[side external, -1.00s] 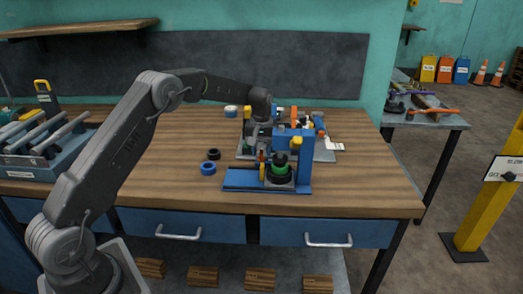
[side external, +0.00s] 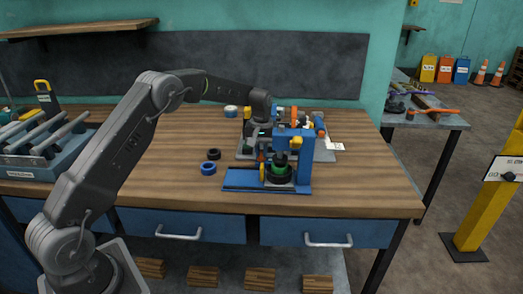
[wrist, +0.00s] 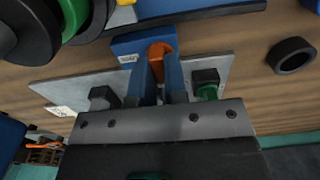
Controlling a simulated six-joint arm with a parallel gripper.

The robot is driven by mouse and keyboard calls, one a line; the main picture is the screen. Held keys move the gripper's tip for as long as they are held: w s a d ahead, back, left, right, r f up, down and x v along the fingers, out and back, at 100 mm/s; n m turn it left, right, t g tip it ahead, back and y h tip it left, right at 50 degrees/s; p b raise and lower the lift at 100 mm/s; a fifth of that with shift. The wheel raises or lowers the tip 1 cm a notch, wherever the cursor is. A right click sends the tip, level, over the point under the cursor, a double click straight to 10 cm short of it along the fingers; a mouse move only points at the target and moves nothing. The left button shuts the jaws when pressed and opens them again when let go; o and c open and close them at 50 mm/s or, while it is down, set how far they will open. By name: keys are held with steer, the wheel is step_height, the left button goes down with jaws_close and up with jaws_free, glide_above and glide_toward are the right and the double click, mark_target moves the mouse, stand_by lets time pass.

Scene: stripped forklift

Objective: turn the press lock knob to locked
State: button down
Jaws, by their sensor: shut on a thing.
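My gripper (wrist: 160,88) points down at the fixture, and its two fingers are shut on an orange knob (wrist: 160,49). The knob stands at a blue block (wrist: 128,45) with a small white label, in the wrist view. The fingers cover part of the knob, and I cannot read the label or the lock position. In the side external view, the blue press frame (side external: 305,150) stands on the bench, with a green and black cylindrical part (side external: 279,171) in it. There my gripper is beside the press, and its fingertips are largely hidden.
A grey plate with several fittings (side external: 325,156) lies behind the press. A blue ring (side external: 209,168) and a black ring (side external: 214,154) lie on the bench to its left. The bench's front left area is clear. A rack of grey bars (side external: 40,150) stands at far left.

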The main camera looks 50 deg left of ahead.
steer(key=shift+m, duration=0.3)
steer(key=m, duration=0.3)
steer(key=shift+m, duration=0.3)
steer(key=m, duration=0.4)
steer(key=shift+m, duration=0.3)
steer(key=m, duration=0.9)
steer(key=c, duration=1.2)
jaws_free()
steer(key=shift+o, duration=0.2)
